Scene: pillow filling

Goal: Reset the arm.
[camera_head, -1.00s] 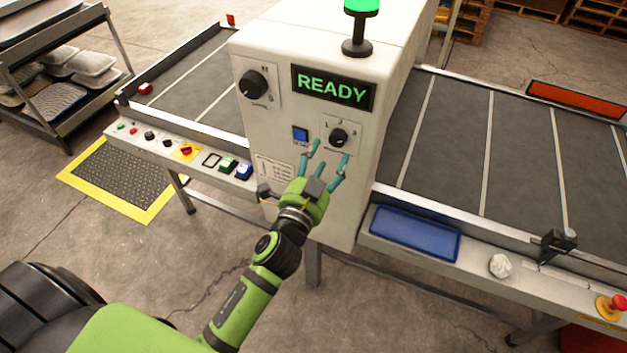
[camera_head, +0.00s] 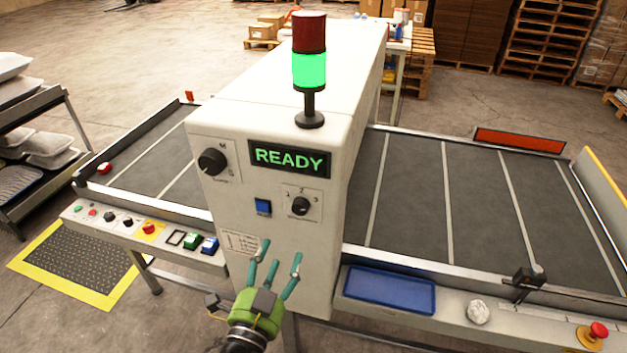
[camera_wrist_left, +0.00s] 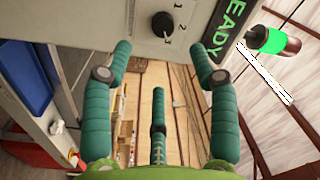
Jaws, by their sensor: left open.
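My left gripper (camera_head: 274,272) is at the bottom centre of the head view, in front of the lower front face of the white machine (camera_head: 228,215). Its teal fingers are spread open with nothing between them. In the left wrist view the open fingers (camera_wrist_left: 162,75) frame the black rotary knob (camera_wrist_left: 163,24) at the top, with a gap between. The same knob (camera_head: 300,206) is above the fingers in the head view. The display (camera_head: 289,159) reads READY, and the stack light (camera_head: 309,70) glows green. My right gripper does not show.
A conveyor belt (camera_head: 450,190) runs to the right and another (camera_head: 150,160) to the left. A blue tray (camera_head: 390,290) and a crumpled white lump (camera_head: 478,312) sit on the right ledge, near a red emergency button (camera_head: 598,330). A button panel (camera_head: 130,228) is at left.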

